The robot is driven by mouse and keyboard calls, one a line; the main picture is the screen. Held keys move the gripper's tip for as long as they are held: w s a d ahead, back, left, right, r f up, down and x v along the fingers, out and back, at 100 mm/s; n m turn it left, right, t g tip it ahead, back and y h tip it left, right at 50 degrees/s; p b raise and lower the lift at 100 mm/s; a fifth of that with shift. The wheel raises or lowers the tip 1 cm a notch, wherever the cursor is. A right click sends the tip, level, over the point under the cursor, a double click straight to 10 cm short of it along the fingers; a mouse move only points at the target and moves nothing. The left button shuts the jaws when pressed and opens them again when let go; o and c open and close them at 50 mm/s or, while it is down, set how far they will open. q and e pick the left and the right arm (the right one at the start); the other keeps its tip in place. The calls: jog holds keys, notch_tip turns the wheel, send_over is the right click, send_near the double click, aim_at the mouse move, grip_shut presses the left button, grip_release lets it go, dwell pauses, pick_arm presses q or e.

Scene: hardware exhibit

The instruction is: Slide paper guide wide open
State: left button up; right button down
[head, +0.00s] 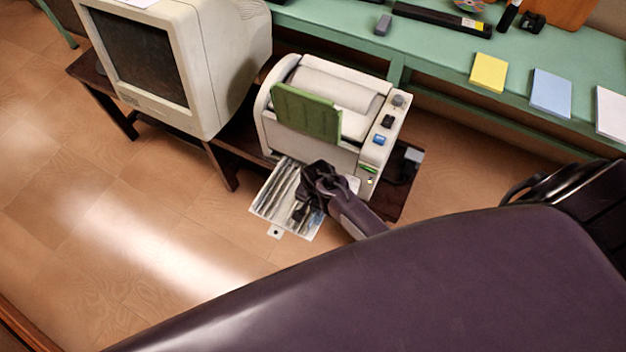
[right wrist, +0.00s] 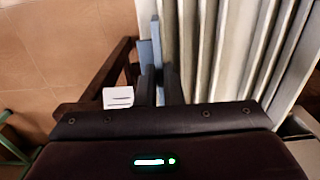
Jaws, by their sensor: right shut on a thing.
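The printer (head: 325,105) is cream with a green flap and stands on a low dark table. Its ridged, light metal tray (head: 270,192) sticks out at the front, and the tray's ridges also show in the right wrist view (right wrist: 235,50). My right gripper (head: 308,195) is over the tray in the head view and covers part of it. In the right wrist view its fingers (right wrist: 160,85) are shut on an upright blue-grey strip, the paper guide (right wrist: 156,42), at the tray's left side. My left gripper is not in view.
An old cream monitor (head: 175,60) stands left of the printer on the dark table (head: 85,68). A green counter (head: 440,60) with paper pads runs behind. A white tab (head: 275,231) juts from the tray's front edge. Tiled floor (head: 110,220) lies open at left.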

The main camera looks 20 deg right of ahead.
jog(key=c, duration=1.6)
grip_release()
jog(key=shift+o, duration=0.2)
notch_tip(320, 180, up, 8)
jog(key=shift+f, duration=0.1)
